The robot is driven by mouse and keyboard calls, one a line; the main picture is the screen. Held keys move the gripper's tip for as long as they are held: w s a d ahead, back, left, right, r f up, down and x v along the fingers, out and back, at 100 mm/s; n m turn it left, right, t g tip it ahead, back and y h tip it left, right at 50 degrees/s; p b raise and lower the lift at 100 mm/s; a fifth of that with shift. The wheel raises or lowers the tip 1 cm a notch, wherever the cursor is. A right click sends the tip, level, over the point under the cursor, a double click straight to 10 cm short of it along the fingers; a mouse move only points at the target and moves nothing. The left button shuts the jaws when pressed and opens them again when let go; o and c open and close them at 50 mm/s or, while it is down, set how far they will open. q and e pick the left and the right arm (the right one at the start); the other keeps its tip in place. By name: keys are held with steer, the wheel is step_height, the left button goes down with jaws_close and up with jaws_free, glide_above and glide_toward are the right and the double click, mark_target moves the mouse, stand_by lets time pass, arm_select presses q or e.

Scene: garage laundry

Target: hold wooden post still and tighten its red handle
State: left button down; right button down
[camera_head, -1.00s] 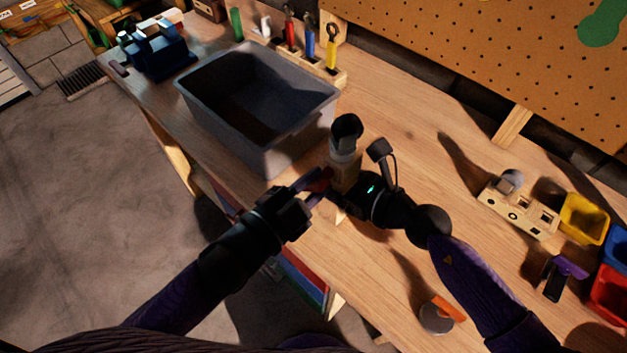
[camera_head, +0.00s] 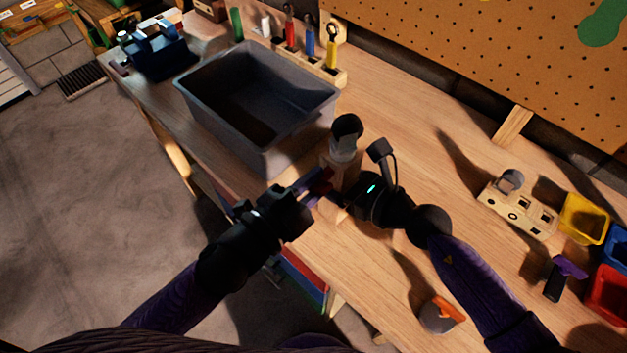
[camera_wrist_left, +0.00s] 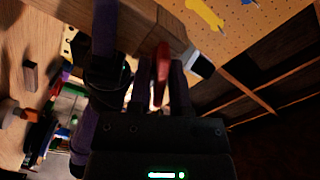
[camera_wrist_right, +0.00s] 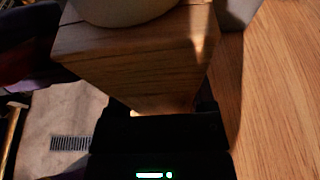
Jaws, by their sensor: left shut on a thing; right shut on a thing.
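The wooden post (camera_head: 345,176) stands on the workbench with a grey and black cylindrical piece on top. It fills the upper part of the right wrist view (camera_wrist_right: 135,65). My right gripper (camera_head: 343,198) is shut on the post from the right, low down. The red handle (camera_wrist_left: 161,72) shows between the two fingers of my left gripper (camera_wrist_left: 160,82), beside the post (camera_wrist_left: 165,28) in the left wrist view. My left gripper (camera_head: 322,186) is shut on the handle at the post's left side. In the head view the handle is mostly hidden by the fingers.
A grey bin (camera_head: 255,100) stands close behind the post. A wooden block with holes (camera_head: 517,208) and coloured bins (camera_head: 585,218) lie to the right. An orange and grey item (camera_head: 440,314) is near the front edge. The bench right of the post is fairly clear.

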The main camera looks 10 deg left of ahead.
arm_select(q)
steer(key=shift+a+f, duration=0.1)
steer(key=shift+a, duration=0.05)
steer(key=c, duration=0.7)
jaws_free()
steer(key=v, duration=1.2)
